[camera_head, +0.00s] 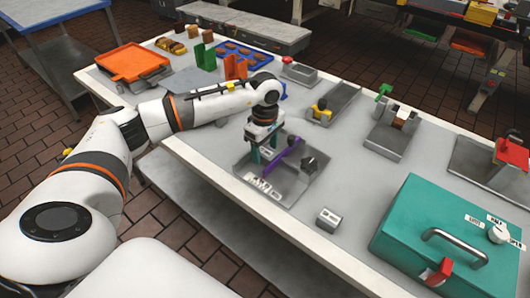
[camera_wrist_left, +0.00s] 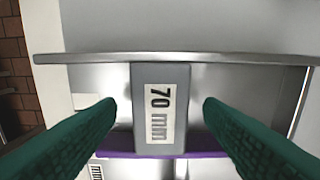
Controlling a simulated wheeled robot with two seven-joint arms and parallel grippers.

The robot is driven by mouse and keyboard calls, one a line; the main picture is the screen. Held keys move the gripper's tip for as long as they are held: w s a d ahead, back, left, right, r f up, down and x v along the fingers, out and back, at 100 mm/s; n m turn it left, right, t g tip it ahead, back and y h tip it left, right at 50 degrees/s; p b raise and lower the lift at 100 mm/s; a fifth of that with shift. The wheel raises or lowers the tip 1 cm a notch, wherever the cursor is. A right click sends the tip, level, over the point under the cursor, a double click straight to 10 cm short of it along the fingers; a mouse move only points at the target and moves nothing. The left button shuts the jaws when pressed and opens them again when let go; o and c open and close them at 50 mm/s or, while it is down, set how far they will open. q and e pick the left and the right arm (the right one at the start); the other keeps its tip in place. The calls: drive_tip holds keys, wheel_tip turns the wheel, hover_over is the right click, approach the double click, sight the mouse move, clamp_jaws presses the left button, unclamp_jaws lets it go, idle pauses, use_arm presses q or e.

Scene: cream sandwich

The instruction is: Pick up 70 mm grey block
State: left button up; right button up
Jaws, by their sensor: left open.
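The grey 70 mm block (camera_wrist_left: 161,122) with its white label lies between my left gripper's two fingers in the left wrist view. A gap shows between each green fingertip and the block's sides, so my left gripper (camera_wrist_left: 159,105) is open around it and not visibly touching it. In the head view my left gripper (camera_head: 264,150) points down into the back left part of a grey metal tray (camera_head: 294,193). There the fingers and wrist largely hide the block. My right gripper is in neither view.
A purple bar (camera_head: 288,152) with a dark knob (camera_head: 309,163) lies close beside the left fingers. A small grey piece (camera_head: 329,218) stands in front of the tray. A teal box (camera_head: 440,235) with a handle is at right. An orange tray (camera_head: 133,63) is at far left.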

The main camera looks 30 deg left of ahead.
use_arm(q)
drive_tip(key=shift+f, duration=0.2)
drive_tip(key=c, duration=1.1)
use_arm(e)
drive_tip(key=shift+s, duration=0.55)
use_arm(q)
drive_tip(key=shift+r, duration=0.15)
